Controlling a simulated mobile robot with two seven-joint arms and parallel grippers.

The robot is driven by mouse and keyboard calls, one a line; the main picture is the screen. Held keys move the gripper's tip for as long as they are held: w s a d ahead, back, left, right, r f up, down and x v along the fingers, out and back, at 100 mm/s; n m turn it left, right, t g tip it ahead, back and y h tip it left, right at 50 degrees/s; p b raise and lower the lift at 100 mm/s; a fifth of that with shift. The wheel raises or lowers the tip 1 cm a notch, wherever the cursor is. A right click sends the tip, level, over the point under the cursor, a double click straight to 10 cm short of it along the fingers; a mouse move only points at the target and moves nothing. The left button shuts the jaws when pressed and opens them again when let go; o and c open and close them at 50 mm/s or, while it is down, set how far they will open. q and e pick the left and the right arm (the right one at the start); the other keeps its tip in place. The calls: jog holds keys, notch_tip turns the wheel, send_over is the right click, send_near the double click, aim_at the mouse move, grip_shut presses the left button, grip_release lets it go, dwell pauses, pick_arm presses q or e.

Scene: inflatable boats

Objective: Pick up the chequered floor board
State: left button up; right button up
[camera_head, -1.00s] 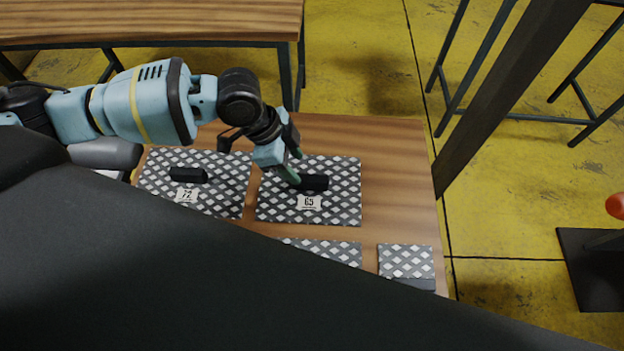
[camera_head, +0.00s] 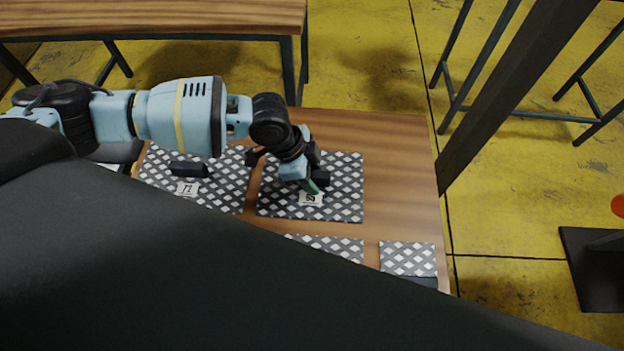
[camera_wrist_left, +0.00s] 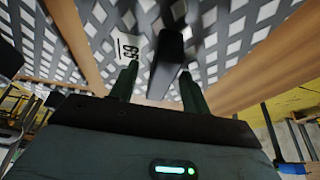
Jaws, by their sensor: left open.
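Several chequered floor boards lie flat on the wooden table. The board labelled 63 (camera_head: 342,205) is at the table's middle, with a black handle block (camera_head: 320,178) on it. My left gripper (camera_head: 314,187) is over this board at the handle. In the left wrist view the two green fingers (camera_wrist_left: 157,88) are apart, with the black handle (camera_wrist_left: 167,62) between or just beyond their tips; the exact depth is hard to tell. The label (camera_wrist_left: 130,47) shows beside one fingertip. My right gripper is not seen.
The board labelled 72 (camera_head: 225,192) lies to the left with its own black handle (camera_head: 188,169). A smaller chequered board (camera_head: 408,257) lies at front right. Another board (camera_head: 340,246) is partly hidden by a large dark shape. Bare table (camera_head: 400,185) lies right of board 63.

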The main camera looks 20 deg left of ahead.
pick_arm(q)
jog(key=shift+c, duration=0.2)
grip_shut()
jog(key=shift+r, duration=0.1)
notch_tip(320, 180, up, 10)
jog(key=shift+p, duration=0.55)
